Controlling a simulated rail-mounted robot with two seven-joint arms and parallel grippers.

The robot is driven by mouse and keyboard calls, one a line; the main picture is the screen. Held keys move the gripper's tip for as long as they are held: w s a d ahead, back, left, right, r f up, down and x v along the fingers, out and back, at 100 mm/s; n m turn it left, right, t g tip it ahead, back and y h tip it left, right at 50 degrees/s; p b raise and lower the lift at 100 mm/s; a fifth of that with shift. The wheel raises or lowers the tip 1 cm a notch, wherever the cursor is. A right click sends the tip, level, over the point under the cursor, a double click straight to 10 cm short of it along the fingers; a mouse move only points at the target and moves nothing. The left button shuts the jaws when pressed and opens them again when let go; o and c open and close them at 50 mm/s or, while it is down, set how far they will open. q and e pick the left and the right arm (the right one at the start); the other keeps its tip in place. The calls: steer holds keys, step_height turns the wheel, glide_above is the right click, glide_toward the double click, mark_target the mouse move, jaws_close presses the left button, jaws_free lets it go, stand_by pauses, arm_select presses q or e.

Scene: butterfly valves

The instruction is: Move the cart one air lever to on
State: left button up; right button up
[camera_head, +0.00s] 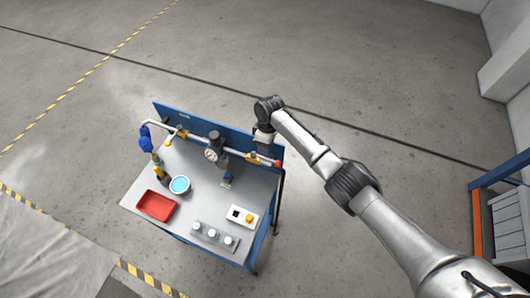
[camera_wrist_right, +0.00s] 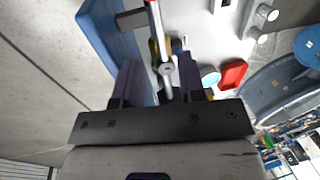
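A grey pipe (camera_head: 232,152) runs along the blue back panel (camera_head: 195,118) of a cart, with a round gauge (camera_head: 211,155) in its middle. Small valves with yellow parts sit on it, one left (camera_head: 181,132) and one near the right end (camera_head: 252,157), beside a red end cap (camera_head: 277,163). My right gripper (camera_head: 263,141) is over the pipe's right end. In the right wrist view its two dark fingers (camera_wrist_right: 160,82) are apart, with the pipe and valve body (camera_wrist_right: 167,70) seen between them; contact cannot be told. A yellow part (camera_wrist_right: 153,48) shows just beyond. My left gripper is not in view.
The cart's grey top (camera_head: 145,190) holds a red tray (camera_head: 157,205), a blue-filled bowl (camera_head: 180,185), a block with several white knobs (camera_head: 213,236) and a white box with a yellow button (camera_head: 243,216). A blue and orange rack (camera_head: 476,215) stands at the right.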

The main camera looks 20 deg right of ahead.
step_height(320, 180, up, 9)
steer(key=w+d+b, duration=0.1)
steer(key=shift+d+r, duration=0.15)
steer(key=shift+w, duration=0.1)
stand_by(0.5)
